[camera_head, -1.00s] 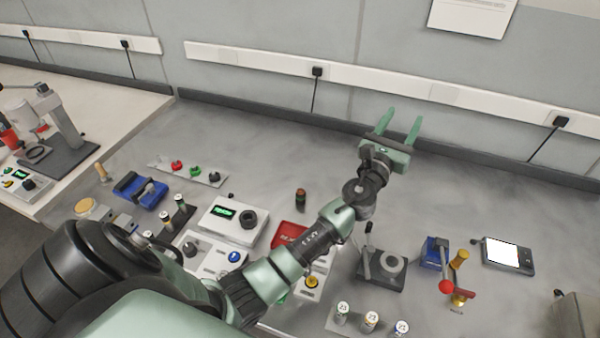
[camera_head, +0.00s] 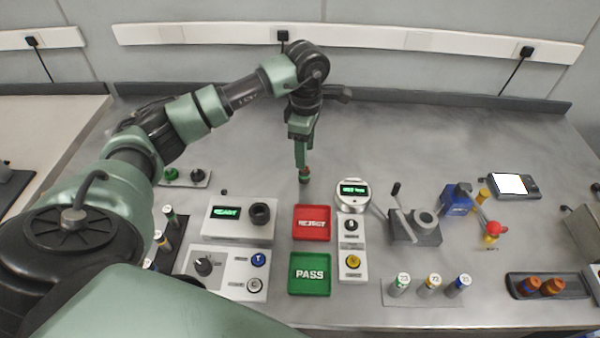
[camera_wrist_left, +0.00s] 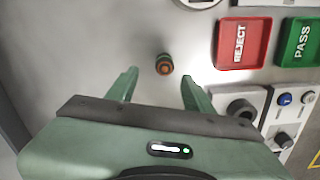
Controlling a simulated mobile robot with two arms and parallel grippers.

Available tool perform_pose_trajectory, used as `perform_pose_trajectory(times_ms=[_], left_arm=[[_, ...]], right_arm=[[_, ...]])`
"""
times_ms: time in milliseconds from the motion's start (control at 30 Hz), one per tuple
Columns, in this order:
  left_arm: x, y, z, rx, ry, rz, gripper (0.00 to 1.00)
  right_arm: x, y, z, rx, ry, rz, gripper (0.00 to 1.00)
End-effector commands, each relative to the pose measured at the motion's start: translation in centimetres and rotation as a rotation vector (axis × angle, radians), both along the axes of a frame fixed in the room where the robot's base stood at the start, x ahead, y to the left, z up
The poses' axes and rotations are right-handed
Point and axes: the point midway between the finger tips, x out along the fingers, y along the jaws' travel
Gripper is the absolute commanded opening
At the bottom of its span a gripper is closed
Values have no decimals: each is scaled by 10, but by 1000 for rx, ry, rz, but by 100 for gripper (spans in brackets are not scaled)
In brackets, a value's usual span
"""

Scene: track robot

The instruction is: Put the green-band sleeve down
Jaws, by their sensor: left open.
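A small brown sleeve with a green band (camera_head: 304,175) stands on the bare grey bench, behind the red REJECT tray. In the left wrist view the sleeve (camera_wrist_left: 164,66) shows just ahead of the fingertips, in line with the gap between them. My left gripper (camera_head: 302,160) points down over the sleeve, its near finger partly covering it in the head view. In the left wrist view my left gripper (camera_wrist_left: 159,76) has its fingers wide apart with nothing between them. My right gripper is not in view.
The red REJECT tray (camera_head: 311,208) and green PASS tray (camera_head: 291,273) look empty. A round gauge (camera_head: 352,190) and a white READY unit (camera_head: 227,228) flank them. A black tray (camera_head: 518,292) holds two orange-brown sleeves. The bench behind is clear.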

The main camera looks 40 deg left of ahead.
Motion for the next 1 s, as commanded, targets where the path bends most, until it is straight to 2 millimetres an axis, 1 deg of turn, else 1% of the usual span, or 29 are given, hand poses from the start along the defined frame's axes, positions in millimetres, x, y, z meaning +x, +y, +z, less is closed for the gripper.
perform_pose_trajectory(times_ms=[167, 300, 400, 533, 633, 833, 867, 900, 967, 1000], left_arm=[[-2, 0, -19, 1, 8, 1, 52], [-6, 0, -35, -1, 8, 0, 52], [-9, -1, -50, -2, 8, -1, 52], [-8, -1, -68, -3, 5, -1, 52], [-8, -1, -74, -2, 3, -1, 52], [-8, -1, -75, -2, 2, -2, 52], [-8, -1, -75, -2, 2, -2, 46], [-8, -1, -75, -3, 1, -2, 35], [-8, -1, -75, -3, 1, -2, 19], [-8, -1, -75, -3, 1, -2, 8]], right_arm=[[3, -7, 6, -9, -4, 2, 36], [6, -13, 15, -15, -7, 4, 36], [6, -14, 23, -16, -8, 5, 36], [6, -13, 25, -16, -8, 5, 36], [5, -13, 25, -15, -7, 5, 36], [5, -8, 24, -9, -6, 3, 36], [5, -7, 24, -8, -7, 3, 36], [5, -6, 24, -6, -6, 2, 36], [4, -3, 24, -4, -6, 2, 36], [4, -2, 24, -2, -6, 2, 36]])
